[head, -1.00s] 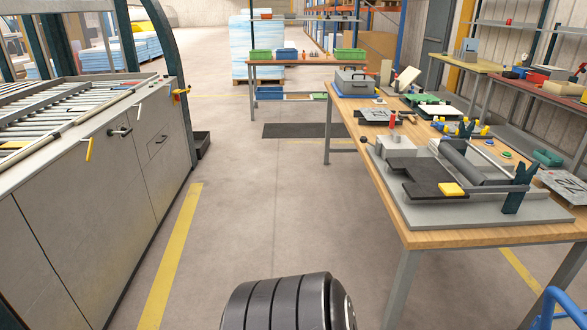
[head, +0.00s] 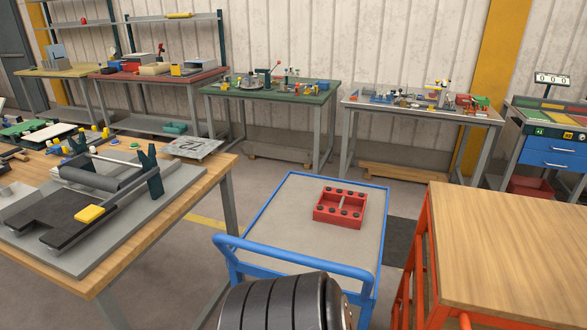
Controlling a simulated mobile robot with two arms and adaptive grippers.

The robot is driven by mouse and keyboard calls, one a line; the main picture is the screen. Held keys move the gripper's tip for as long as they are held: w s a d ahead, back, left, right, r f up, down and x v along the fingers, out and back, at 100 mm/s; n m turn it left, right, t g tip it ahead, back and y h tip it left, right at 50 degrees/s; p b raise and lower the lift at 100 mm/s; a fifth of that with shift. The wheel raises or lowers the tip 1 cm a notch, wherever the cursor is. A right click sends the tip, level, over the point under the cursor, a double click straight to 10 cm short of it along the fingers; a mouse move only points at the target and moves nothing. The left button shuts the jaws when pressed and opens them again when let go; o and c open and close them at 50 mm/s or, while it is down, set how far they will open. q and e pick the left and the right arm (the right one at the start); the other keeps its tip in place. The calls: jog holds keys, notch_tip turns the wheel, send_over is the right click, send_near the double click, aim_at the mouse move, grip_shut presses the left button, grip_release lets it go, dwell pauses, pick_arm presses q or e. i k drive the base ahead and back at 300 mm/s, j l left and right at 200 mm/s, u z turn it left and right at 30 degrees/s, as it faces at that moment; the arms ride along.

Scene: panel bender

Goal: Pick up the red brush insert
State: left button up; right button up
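A red insert (head: 340,207) with several dark round spots and a lighter slot along its middle lies on the top of a blue-framed cart (head: 296,210). It is the only red insert on the cart, and its fine detail is too small to tell. The cart stands a short way ahead of me, and the insert sits right of the middle of its top. Neither gripper shows in the head view. A dark ribbed part of my own body covers the near bottom of the cart.
A wooden workbench (head: 180,225) with a roller fixture (head: 95,190) stands at the left. An orange-framed wooden table (head: 510,250) stands close at the right. A green table (head: 300,97) and a white table (head: 400,107) line the back wall, with floor between them and the cart.

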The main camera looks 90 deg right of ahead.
aim_at(341, 206)
jog(key=z, duration=3.1)
jog(key=k+j, duration=0.2)
